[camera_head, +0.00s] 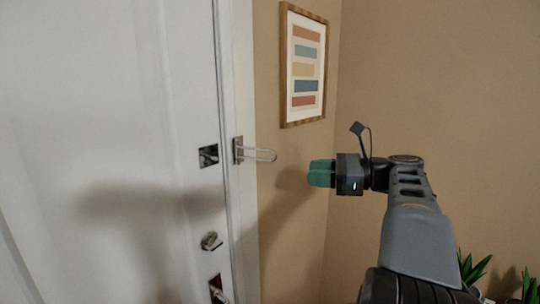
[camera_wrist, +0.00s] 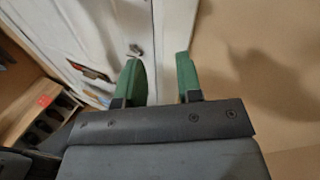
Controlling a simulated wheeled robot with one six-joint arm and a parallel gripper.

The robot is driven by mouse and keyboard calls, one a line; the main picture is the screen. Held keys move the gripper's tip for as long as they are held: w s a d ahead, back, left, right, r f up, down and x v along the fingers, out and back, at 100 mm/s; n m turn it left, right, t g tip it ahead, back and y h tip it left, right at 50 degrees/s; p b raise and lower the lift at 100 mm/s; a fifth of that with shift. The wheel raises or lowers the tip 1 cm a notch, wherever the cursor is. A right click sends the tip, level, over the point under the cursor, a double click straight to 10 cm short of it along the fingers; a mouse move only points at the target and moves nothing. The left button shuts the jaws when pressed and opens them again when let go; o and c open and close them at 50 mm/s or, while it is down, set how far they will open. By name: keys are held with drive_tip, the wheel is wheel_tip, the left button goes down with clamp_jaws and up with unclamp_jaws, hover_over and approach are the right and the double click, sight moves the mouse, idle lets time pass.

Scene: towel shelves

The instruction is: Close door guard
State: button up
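The door guard (camera_head: 258,154) is a U-shaped metal bar on a plate on the white door frame. Its bar sticks out to the right, away from the door. Its catch (camera_head: 208,156) sits on the white door (camera_head: 120,130), left of the frame, and the bar is not over it. My gripper (camera_head: 309,173) has green fingers pointing left, to the right of the bar's rounded end and apart from it. In the wrist view my gripper (camera_wrist: 162,72) shows a clear gap between its fingers, with nothing held. A small metal fitting (camera_wrist: 134,50) shows beyond; I cannot tell which one it is.
A door knob (camera_head: 211,241) and a lever handle (camera_head: 219,290) are lower on the door, which looks shut. A framed striped picture (camera_head: 304,67) hangs on the tan wall. Green plants (camera_head: 472,269) stand at lower right. The wrist view shows a wooden shelf (camera_wrist: 22,118) at left.

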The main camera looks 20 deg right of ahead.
drive_tip(key=d+r, duration=0.2)
approach(274, 159)
drive_tip(key=w+a+f, duration=0.1)
drive_tip(key=shift+t+y, duration=0.3)
drive_tip(key=shift+y, duration=0.1)
drive_tip(key=p+x, duration=0.1)
drive_tip(key=x, duration=0.5)
drive_tip(key=p+x, duration=0.1)
drive_tip(key=x, duration=0.5)
drive_tip(key=shift+w+f, duration=0.15)
drive_tip(key=shift+f, duration=0.1)
drive_tip(key=shift+s+d+r, duration=0.2)
drive_tip(key=shift+s+d, duration=0.15)
drive_tip(key=shift+d, duration=0.45)
drive_tip(key=shift+w+d+f+m, duration=0.2)
drive_tip(key=shift+w+d+m, duration=0.1)
drive_tip(key=shift+w, duration=0.15)
drive_tip(key=shift+s+a+r, duration=0.2)
drive_tip(key=shift+s+a, duration=0.15)
drive_tip(key=shift+a, duration=0.05)
drive_tip(key=c, duration=0.5)
clamp_jaws()
